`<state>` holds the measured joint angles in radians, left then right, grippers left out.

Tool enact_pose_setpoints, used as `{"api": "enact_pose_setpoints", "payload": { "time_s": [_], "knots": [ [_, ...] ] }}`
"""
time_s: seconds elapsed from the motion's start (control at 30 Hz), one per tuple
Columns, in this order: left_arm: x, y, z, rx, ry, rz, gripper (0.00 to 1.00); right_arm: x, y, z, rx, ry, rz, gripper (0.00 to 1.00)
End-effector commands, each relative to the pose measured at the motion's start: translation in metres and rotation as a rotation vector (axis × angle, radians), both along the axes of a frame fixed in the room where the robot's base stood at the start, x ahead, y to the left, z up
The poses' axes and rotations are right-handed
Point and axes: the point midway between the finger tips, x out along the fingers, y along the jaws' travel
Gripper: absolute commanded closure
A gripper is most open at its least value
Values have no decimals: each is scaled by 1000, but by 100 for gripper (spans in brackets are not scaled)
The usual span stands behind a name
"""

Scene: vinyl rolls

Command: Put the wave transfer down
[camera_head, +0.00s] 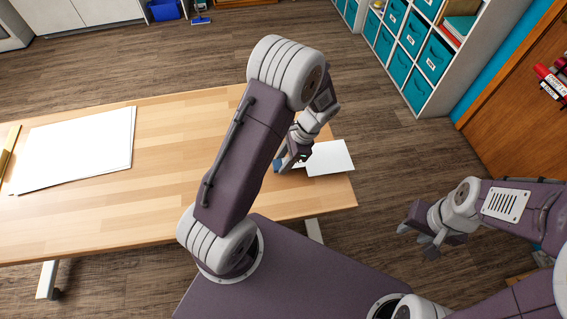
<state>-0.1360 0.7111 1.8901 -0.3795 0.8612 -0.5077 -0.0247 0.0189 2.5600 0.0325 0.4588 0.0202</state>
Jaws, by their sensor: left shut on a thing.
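My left gripper (292,161) is low over the right end of the wooden table, partly hidden by its own arm. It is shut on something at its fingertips. A small blue patch (279,164) shows right beside the fingertips and looks like part of the wave transfer; most of it is hidden. A white sheet (331,159) lies just right of the gripper near the table's right edge. I cannot tell whether the blue patch and this sheet are one piece. My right gripper (420,240) is open and empty, off the table to the right, above the floor.
The light wooden table (180,150) is clear in its middle. A large white sheet (75,148) lies at its left, beside a yellow strip (9,150). Shelves with teal bins (435,58) stand at the back right, by a brown door (520,130).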

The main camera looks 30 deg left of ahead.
Motion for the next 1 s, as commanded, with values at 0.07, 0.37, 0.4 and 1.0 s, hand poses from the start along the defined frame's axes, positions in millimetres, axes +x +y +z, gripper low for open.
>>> {"api": "enact_pose_setpoints", "payload": {
  "time_s": [0.07,0.37,0.4,1.0],
  "knots": [
    [-1,0,-15,1,3,1,99,0,0,-3,0,0,0,62],
    [0,0,-18,0,0,1,99,0,0,-3,0,0,0,62],
    [0,0,-19,0,0,1,99,0,0,-4,0,0,0,62],
    [-3,-2,-33,-4,8,3,39,0,0,-9,0,0,0,62]
  ]
}}
